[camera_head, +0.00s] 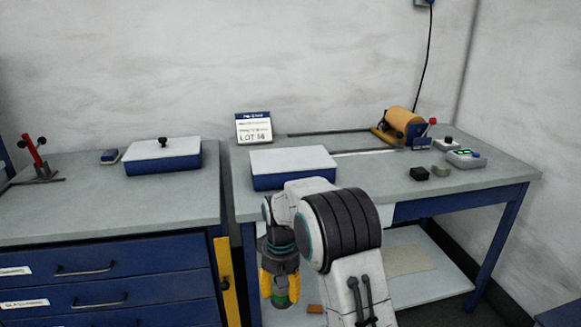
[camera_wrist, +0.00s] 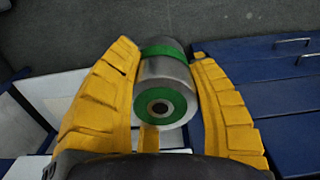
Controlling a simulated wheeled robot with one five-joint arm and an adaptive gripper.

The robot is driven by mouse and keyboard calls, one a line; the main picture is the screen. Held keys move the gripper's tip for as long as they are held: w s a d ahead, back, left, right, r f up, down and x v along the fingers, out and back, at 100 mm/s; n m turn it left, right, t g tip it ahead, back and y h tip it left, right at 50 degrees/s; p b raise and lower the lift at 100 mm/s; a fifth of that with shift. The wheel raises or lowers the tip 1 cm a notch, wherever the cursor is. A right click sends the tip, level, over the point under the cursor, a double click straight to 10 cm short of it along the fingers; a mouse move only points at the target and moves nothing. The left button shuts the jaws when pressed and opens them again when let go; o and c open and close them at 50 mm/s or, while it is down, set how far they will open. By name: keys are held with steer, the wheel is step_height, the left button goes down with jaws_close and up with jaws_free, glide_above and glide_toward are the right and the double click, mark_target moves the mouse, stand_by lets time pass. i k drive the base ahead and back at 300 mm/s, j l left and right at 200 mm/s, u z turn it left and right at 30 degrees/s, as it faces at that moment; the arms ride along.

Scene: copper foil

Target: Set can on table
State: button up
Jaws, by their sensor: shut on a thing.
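A silver can with green bands and a green end (camera_wrist: 165,85) is between the two yellow fingers of my gripper (camera_wrist: 168,75) in the wrist view. The gripper is shut on it, with a finger on each side. In the head view my gripper (camera_head: 280,284) hangs pointing down in front of the table, below the height of its top. Only a green bit of the can (camera_head: 281,300) shows there between the fingers; the rest is hidden. The table (camera_head: 400,205) has a grey top and blue legs.
A blue box with a white lid (camera_head: 292,161) stands at the table's left end. An orange roll (camera_head: 403,120), a black block (camera_head: 419,174) and a control box (camera_head: 466,158) are at the right. A drawer cabinet (camera_head: 110,270) adjoins at left.

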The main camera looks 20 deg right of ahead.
mark_target(391, 166)
steer(key=i+l+u, duration=0.25)
steer(key=u, duration=0.2)
steer(key=i+l+u, duration=0.15)
steer(key=l+u, duration=0.35)
steer(key=i+l+u, duration=0.1)
steer(key=l+u, duration=0.35)
steer(key=j, duration=0.1)
